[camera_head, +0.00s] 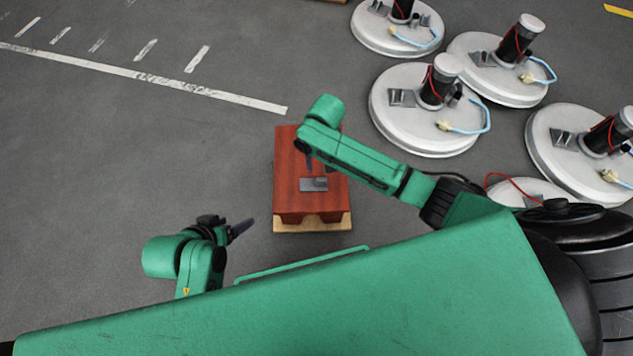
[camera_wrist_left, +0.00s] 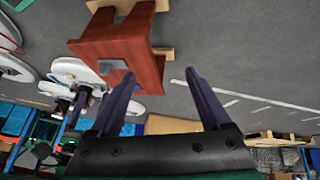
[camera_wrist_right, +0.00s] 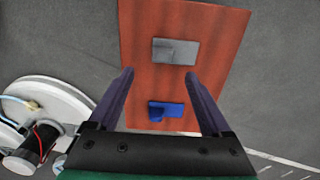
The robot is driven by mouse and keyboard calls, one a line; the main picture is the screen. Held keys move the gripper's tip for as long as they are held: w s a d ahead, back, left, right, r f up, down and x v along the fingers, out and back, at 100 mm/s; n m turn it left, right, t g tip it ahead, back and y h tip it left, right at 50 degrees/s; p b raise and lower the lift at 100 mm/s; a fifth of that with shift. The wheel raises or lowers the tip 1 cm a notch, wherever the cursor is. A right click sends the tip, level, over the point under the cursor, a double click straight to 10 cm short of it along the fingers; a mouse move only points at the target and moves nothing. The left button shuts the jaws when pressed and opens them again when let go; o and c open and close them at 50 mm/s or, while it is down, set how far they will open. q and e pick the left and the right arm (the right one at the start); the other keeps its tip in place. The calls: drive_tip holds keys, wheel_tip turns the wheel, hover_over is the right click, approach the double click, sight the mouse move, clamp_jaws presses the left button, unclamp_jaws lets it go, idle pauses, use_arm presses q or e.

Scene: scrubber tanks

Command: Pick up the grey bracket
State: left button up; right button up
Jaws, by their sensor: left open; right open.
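The grey bracket (camera_head: 313,185) lies on top of a red-brown block (camera_head: 288,178). In the right wrist view the bracket (camera_wrist_right: 175,51) looks like a flat grey plate, beyond my right fingertips and clear of them. My right gripper (camera_head: 318,165) is open and empty above the block; it also shows in the right wrist view (camera_wrist_right: 158,80). A blue piece (camera_wrist_right: 166,110) lies on the block between its fingers as seen there. My left gripper (camera_head: 241,229) is open and empty, left of the block over the floor; it also shows in the left wrist view (camera_wrist_left: 160,75).
The block stands on a light wooden base (camera_head: 312,226). Several round white scrubber tanks, one nearest the block (camera_head: 400,125), stand at the right and upper right. The grey floor (camera_head: 120,150) at the left is clear, with white painted lines.

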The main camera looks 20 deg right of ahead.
sight(322, 179)
wheel_tip(322, 179, down, 4)
drive_tip(key=shift+r+b, duration=0.1)
drive_tip(key=shift+b, duration=0.7)
drive_tip(key=shift+f, duration=0.45)
drive_tip(key=f+b, duration=0.1)
drive_tip(key=f, duration=0.1)
drive_tip(key=f+b, duration=0.2)
drive_tip(key=shift+s+a+f+b, duration=0.1)
drive_tip(key=shift+a+f+b, duration=0.1)
drive_tip(key=shift+f+b, duration=0.15)
use_arm(q)
drive_tip(key=w+d+f+n+t+h, duration=0.1)
drive_tip(key=d+f+t+h, duration=0.2)
drive_tip(key=d+f+t, duration=0.2)
drive_tip(key=d, duration=0.2)
drive_tip(key=shift+w+d+t, duration=0.2)
drive_tip(key=shift+d+t, duration=0.1)
use_arm(e)
drive_tip(key=shift+r, duration=0.1)
clamp_jaws()
